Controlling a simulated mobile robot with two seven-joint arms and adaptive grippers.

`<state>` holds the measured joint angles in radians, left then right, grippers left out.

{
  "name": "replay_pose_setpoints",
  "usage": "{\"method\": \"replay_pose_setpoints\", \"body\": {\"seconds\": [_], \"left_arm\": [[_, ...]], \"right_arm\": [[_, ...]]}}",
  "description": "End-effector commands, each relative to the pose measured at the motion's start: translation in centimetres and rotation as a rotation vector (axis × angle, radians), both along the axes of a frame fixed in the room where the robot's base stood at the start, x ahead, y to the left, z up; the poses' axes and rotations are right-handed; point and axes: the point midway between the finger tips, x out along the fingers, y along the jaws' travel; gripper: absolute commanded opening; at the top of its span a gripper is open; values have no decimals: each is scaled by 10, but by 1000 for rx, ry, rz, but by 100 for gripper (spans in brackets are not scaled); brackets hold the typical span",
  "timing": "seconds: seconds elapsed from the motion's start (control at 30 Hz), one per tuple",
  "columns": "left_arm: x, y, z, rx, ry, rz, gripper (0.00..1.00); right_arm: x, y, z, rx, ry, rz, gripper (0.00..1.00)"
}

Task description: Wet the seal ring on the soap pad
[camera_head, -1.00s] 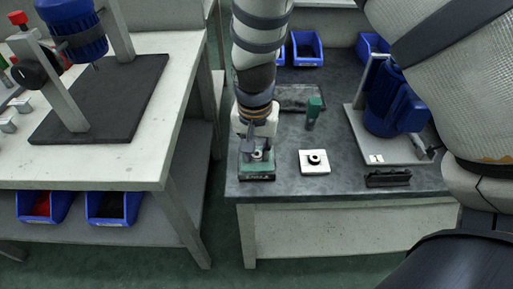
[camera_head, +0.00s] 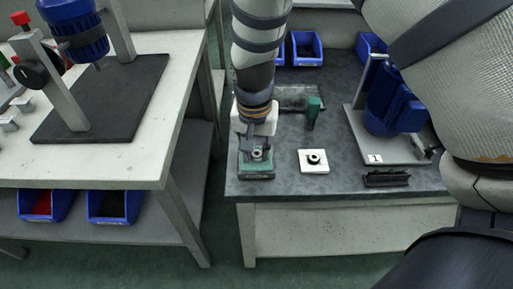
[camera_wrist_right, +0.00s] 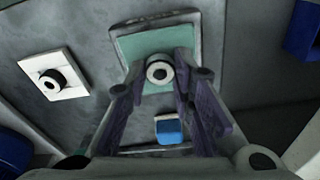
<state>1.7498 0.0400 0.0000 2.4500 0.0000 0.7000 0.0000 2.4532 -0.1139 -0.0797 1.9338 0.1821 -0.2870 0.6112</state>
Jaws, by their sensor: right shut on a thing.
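The seal ring (camera_head: 258,154), a small pale ring with a dark centre, is at the green soap pad (camera_head: 256,168) near the front left of the dark bench. In the right wrist view the ring (camera_wrist_right: 158,71) sits between my right fingertips, over the green pad surface (camera_wrist_right: 133,48). My right gripper (camera_head: 256,149) comes down from above and is shut on the ring. Whether the ring's underside touches the pad is hidden. My left gripper is not in view.
A white square plate (camera_head: 306,168) with a black ring part lies right of the pad. A green-handled tool (camera_head: 314,108), a blue pump (camera_head: 392,105) and a black slotted rack (camera_head: 386,178) are on the bench. Blue bins (camera_head: 306,48) stand at the back.

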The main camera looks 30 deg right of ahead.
Motion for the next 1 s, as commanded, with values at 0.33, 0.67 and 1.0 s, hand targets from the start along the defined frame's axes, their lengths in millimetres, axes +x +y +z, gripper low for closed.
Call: {"method": "replay_pose_setpoints", "body": {"seconds": [0.33, 0.67, 1.0], "left_arm": [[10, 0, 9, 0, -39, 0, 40], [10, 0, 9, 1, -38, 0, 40], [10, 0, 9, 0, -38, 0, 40]], "right_arm": [[2, 0, 42, -1, -13, 0, 0], [2, 0, 66, -1, -10, 0, 0], [2, 0, 66, -1, -10, 0, 0]]}}
